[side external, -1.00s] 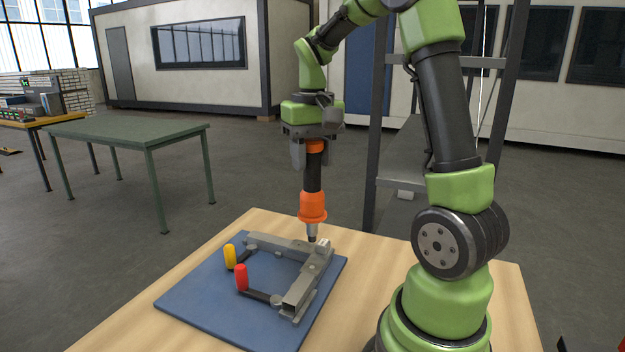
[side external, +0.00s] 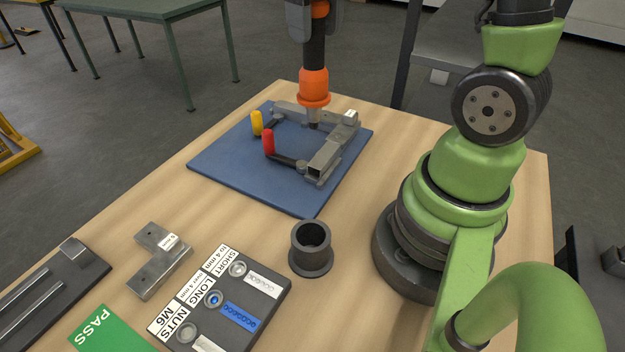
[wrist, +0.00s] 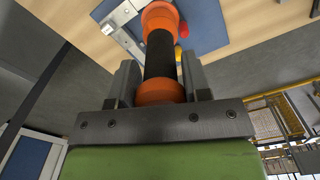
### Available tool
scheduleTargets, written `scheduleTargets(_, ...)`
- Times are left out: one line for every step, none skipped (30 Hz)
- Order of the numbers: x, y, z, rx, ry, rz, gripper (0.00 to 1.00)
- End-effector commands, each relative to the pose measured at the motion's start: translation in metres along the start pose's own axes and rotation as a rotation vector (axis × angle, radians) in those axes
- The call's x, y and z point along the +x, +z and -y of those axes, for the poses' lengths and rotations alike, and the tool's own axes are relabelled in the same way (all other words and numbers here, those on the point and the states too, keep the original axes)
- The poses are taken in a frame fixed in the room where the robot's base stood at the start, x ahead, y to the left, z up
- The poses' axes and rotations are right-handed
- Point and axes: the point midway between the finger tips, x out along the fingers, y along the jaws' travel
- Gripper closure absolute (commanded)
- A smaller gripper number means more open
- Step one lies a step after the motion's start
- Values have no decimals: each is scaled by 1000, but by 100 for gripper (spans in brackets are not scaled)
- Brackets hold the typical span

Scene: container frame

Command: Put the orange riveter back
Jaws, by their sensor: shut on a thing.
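The orange riveter (side external: 314,84) has a black grip and orange collars, and hangs upright with its metal nose down. My gripper (side external: 314,12) is shut on its upper part; the top of my gripper is cut off by the picture's edge. In the wrist view my gripper (wrist: 158,84) has a finger on each side of the riveter (wrist: 160,52). The riveter's nose is at the back of the grey metal frame (side external: 325,160); I cannot tell whether it touches it. A dark round holder (side external: 311,248), open at the top and empty, stands on the table in front.
The frame sits on a blue mat (side external: 230,165) with a yellow-handled clamp (side external: 257,123) and a red-handled clamp (side external: 268,143). A labelled rivet tray (side external: 262,282), an L-shaped metal piece (side external: 158,262), a dark rail fixture (side external: 45,295) and a green PASS card (side external: 105,335) lie in front.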

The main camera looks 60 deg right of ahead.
Motion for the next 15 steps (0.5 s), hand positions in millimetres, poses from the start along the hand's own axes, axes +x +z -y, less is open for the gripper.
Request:
scheduleTargets(-2,10,20,-88,0,-3,77)
scheduleTargets(-2,16,30,-135,0,-3,77)
scheduleTargets(-2,24,42,-197,0,-3,77)
scheduleTargets(-3,31,51,-244,0,-3,77)
scheduleTargets(-3,38,59,-290,-1,-4,77)
scheduleTargets(-3,49,69,-353,-1,-3,77)
scheduleTargets(-3,56,76,-398,-1,-3,77)
scheduleTargets(-3,64,83,-443,-1,-2,77)
scheduleTargets(-3,75,90,-501,-1,-2,77)
scheduleTargets(-3,82,95,-543,-1,-2,77)
scheduleTargets(-3,89,99,-582,-1,-3,77)
scheduleTargets(-3,99,104,-632,-1,-2,77)
scheduleTargets(-3,105,107,-666,-1,-3,77)
scheduleTargets(-2,111,110,-697,-1,-2,77)
scheduleTargets(-2,118,112,-735,-1,-3,77)
